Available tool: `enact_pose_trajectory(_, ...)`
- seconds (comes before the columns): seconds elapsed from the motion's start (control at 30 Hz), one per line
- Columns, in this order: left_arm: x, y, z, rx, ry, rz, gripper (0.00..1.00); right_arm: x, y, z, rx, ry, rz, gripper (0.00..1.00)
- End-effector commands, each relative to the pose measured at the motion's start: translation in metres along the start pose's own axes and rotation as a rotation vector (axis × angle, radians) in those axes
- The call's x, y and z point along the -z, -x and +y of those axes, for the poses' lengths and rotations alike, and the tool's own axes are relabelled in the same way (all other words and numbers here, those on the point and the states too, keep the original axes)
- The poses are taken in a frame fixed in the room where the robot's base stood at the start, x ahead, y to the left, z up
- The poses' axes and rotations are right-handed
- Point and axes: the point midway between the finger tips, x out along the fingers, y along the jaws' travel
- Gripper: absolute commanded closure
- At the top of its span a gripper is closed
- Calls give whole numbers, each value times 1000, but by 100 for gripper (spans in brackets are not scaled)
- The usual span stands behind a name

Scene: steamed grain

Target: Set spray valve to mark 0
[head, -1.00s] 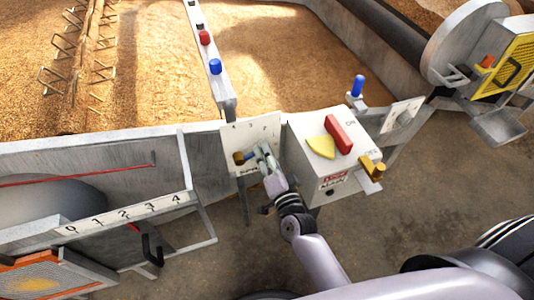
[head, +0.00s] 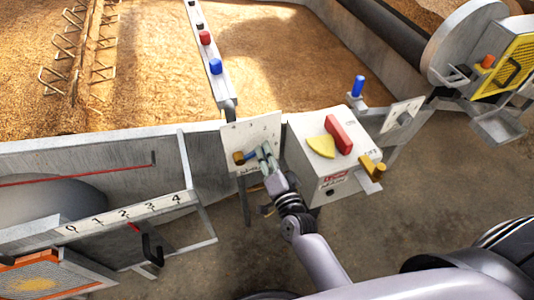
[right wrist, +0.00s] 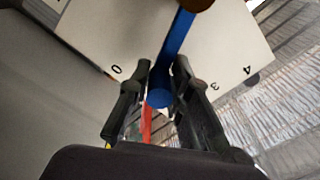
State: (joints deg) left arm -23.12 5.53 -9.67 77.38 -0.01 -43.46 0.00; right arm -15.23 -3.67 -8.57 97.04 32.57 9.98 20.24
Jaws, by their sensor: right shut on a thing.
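The spray valve is a pale plate (head: 238,136) on the trough's outer wall, with a brass-coloured pivot (head: 239,158) and a blue lever (head: 251,155). In the right wrist view the blue lever (right wrist: 177,45) runs from a brown pivot at the top down between my fingers. Marks 0, 3 and 4 show on the plate (right wrist: 120,35) there; the lever lies between 0 and 3. My right gripper (head: 265,153) is shut on the lever's free end and hides part of the plate in the head view. My left gripper is not in view.
At the left is a separate 0-to-4 scale (head: 125,214). Bare floor lies below.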

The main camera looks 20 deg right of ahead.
Motion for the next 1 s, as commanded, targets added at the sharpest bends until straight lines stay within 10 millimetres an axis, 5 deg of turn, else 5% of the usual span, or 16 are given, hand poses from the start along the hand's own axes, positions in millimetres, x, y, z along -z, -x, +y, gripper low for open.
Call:
enact_pose_trajectory(0.4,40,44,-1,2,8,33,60,-14,2,35,-15,-343,-9,100)
enact_pose_trajectory(0.77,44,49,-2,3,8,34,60,-15,3,36,-18,-366,-11,100)
enact_pose_trajectory(0.8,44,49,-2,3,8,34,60,-15,3,36,-18,-366,-11,81)
enact_pose_trajectory(1.0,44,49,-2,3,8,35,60,-15,3,35,-16,-369,-10,68)
